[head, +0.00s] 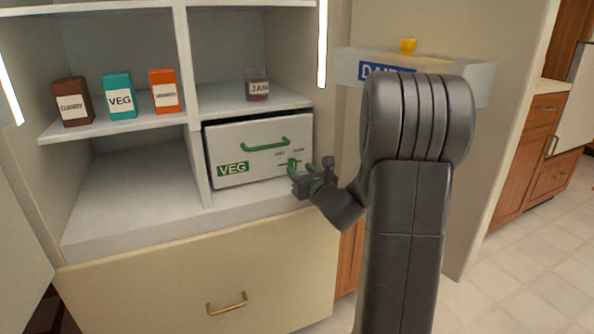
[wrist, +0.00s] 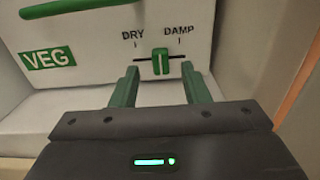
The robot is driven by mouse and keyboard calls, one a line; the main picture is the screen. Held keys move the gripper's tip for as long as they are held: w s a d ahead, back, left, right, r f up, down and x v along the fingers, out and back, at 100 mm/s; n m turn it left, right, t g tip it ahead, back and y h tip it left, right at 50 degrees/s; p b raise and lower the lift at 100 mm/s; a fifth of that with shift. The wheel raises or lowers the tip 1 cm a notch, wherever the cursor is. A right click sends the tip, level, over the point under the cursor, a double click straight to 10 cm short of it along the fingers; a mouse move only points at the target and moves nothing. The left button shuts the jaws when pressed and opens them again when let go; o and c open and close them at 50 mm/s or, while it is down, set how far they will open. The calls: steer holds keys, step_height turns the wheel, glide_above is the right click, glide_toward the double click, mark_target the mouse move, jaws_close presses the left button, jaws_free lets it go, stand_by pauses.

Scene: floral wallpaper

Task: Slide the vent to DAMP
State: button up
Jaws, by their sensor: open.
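The white VEG drawer (head: 230,150) sits in the lower right compartment of the cabinet. Its green vent slider (wrist: 161,62) stands in a dark horizontal slot, between the DRY label (wrist: 133,35) on the left and the DAMP label (wrist: 179,30) on the right, somewhat nearer DAMP than the slot's left end. In the head view the slider (head: 292,164) is at the drawer's lower right. My gripper (wrist: 160,84) is open, its green fingers on either side of and just below the slider in the picture. I cannot tell whether either finger touches it.
A green handle (head: 265,145) runs across the drawer's upper front. The cabinet's right wall (wrist: 285,60) is close to my gripper's right. A DAIRY bin (head: 470,80) is behind my arm.

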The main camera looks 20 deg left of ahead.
mark_target(294, 164)
steer(key=shift+x, duration=1.9)
jaws_close()
